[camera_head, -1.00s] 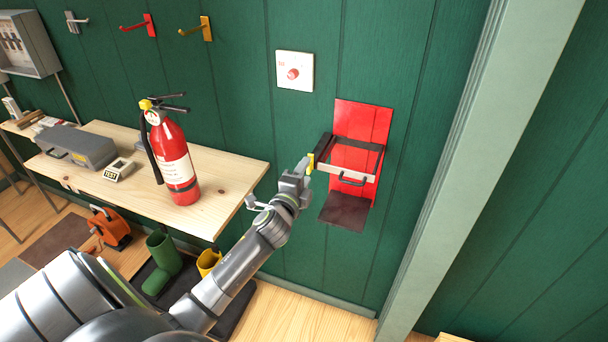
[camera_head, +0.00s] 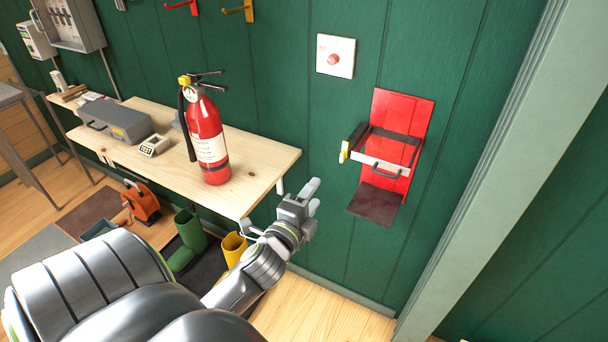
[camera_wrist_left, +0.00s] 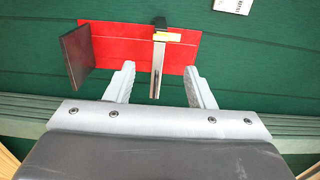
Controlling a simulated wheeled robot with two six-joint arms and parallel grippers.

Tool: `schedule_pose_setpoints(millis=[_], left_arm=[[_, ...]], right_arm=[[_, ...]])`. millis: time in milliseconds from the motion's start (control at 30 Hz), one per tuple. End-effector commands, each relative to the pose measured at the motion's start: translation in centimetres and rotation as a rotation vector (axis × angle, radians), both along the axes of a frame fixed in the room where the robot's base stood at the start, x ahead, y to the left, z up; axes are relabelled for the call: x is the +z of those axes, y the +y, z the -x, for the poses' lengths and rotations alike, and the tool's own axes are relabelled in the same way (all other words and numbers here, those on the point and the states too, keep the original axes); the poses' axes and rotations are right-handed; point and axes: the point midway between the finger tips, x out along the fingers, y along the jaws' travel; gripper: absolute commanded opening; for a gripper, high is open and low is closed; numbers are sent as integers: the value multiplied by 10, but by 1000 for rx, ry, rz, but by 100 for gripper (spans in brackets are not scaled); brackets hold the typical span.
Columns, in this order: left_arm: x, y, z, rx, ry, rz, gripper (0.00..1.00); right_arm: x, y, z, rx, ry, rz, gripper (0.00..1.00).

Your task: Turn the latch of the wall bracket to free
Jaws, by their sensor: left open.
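The wall bracket is a red plate (camera_head: 410,112) with a frame, a light front bar (camera_head: 378,165), a dark handle and a dark bottom shelf (camera_head: 371,204). Its yellow latch (camera_head: 344,152) stands roughly upright at the left end of the front bar. My left gripper (camera_head: 315,196) is open and empty, left of and below the latch, apart from it. In the left wrist view the gripper (camera_wrist_left: 159,76) has its fingers spread, with the bracket's bar (camera_wrist_left: 157,70) showing between them and the latch (camera_wrist_left: 166,37) beyond. My right gripper is not in view.
A red fire extinguisher (camera_head: 207,135) stands on the wooden bench (camera_head: 262,152) at left. A white panel with a red button (camera_head: 335,57) is above the bracket. Boots (camera_head: 188,232) stand below the bench. A pale green post (camera_head: 490,165) rises right of the bracket.

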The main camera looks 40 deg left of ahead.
Motion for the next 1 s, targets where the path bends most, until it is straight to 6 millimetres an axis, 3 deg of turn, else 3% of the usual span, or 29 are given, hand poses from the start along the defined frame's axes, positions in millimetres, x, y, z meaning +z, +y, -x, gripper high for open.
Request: schedule_pose_setpoints(millis=[100, 300, 900, 1000], left_arm=[[-2, -4, 18, 0, 1, 1, 49], [0, -8, 32, 0, 0, 0, 49], [0, -8, 34, 0, 0, 0, 49], [-11, -7, 32, 3, 18, 19, 49]], right_arm=[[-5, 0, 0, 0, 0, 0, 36], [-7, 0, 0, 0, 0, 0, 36], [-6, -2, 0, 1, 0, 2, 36], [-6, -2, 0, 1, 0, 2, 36]])
